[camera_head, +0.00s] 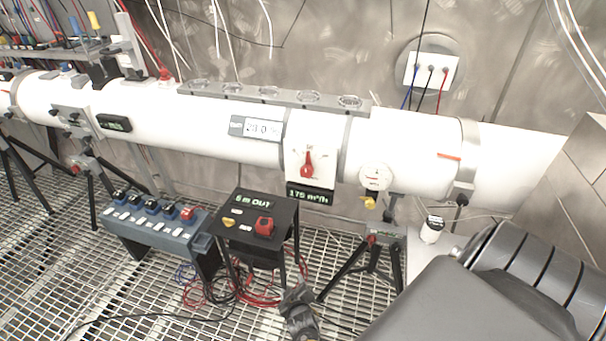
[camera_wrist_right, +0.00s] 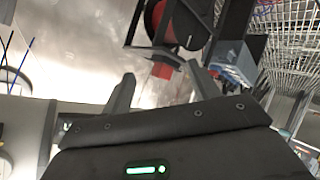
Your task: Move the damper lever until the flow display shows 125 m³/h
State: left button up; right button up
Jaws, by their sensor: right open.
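The red damper lever (camera_head: 309,164) sits on a white plate on the front of the white duct, standing roughly upright. The flow display (camera_head: 310,196) just below it shows green digits that look like 175 m³/h. My right gripper (camera_head: 299,305) is low at the bottom middle of the head view, below and apart from the lever. In the right wrist view its two fingers (camera_wrist_right: 160,88) stand apart with nothing between them. The lever cannot be made out in the wrist view. My left gripper is not in view.
A black stand with a "6m OUT" display (camera_head: 253,200) and a blue switch box (camera_head: 150,225) stand before the duct. A round gauge (camera_head: 375,177) is right of the lever. Tripods and red cables are on the grating below. The space directly before the lever looks free.

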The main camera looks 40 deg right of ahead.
jog(key=w+d+r+m+t+h, duration=0.15)
jog(key=w+r, duration=0.25)
jog(key=r, duration=0.5)
jog(key=w+d+r+m+t+h, duration=0.1)
jog(key=w+r+m+h, duration=0.15)
jog(key=r, duration=0.65)
jog(key=m+g+h+p, duration=0.1)
jog(key=m+g+h, duration=0.2)
jog(key=m+h, duration=0.2)
send_near(306, 173)
jog(key=p+x, duration=0.2)
jog(key=x, duration=0.4)
jog(key=shift+w+d+r, duration=0.1)
jog(key=shift+w+d, duration=0.15)
jog(key=shift+d, duration=0.1)
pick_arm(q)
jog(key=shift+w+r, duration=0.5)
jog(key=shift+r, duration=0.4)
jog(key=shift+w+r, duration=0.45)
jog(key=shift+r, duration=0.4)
pick_arm(e)
jog(key=shift+x, duration=0.8)
